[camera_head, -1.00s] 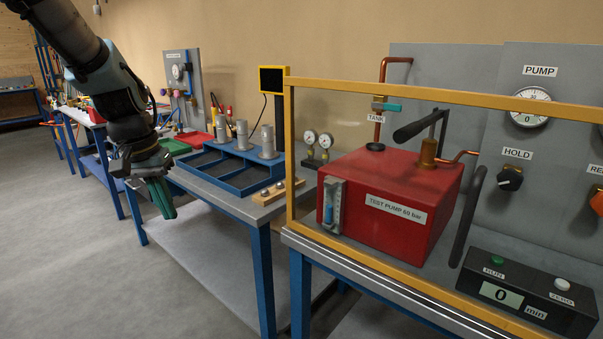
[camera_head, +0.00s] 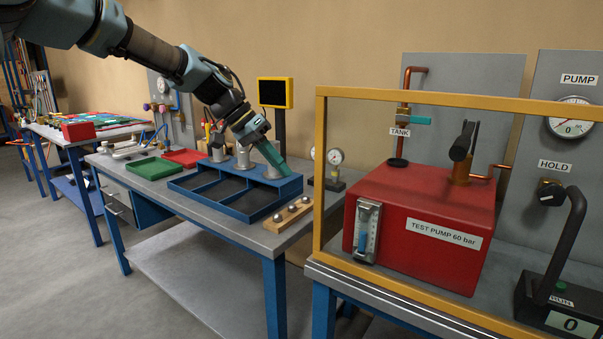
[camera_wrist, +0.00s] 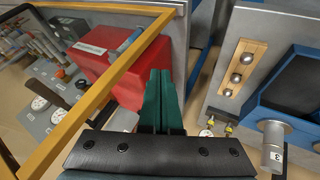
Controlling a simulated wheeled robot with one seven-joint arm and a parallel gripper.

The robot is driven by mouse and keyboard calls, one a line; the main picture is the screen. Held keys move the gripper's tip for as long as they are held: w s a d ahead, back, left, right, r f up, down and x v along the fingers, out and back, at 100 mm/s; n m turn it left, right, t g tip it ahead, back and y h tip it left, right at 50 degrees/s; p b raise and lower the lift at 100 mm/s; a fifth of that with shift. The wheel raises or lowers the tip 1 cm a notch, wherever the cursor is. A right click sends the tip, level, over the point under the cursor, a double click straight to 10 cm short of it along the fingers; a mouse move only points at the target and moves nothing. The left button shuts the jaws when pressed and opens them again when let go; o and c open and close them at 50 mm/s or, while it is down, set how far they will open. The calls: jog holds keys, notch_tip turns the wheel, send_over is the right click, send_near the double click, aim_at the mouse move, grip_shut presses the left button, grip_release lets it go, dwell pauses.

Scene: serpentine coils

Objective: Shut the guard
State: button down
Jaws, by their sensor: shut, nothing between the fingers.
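The guard (camera_head: 321,180) is an upright yellow frame, seemingly with a clear pane, along the front of the bench that carries the red test pump (camera_head: 400,215). Its right end is out of view, so I cannot tell how far it is shut. The wrist view shows the guard's frame (camera_wrist: 120,82) slanting across in front of the red pump (camera_wrist: 112,60). My gripper (camera_head: 282,168) has green fingers, shut and empty, left of the frame and over the blue rack's far right part. Its fingers (camera_wrist: 161,75) show together in the wrist view.
The blue rack (camera_head: 225,212) with grey cylinders and a wooden block (camera_head: 280,219) with steel balls lie on the left bench. Small gauges (camera_head: 334,157) stand between rack and pump. A yellow-edged screen (camera_head: 275,92) rises behind. The floor at left is clear.

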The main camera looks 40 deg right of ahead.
jog(key=s, duration=0.1)
jog(key=s+d+f+p, duration=0.1)
jog(key=s, duration=0.1)
jog(key=s+d+f+p, duration=0.1)
jog(key=s, duration=0.1)
jog(key=shift+d, duration=0.1)
dwell(0.3)
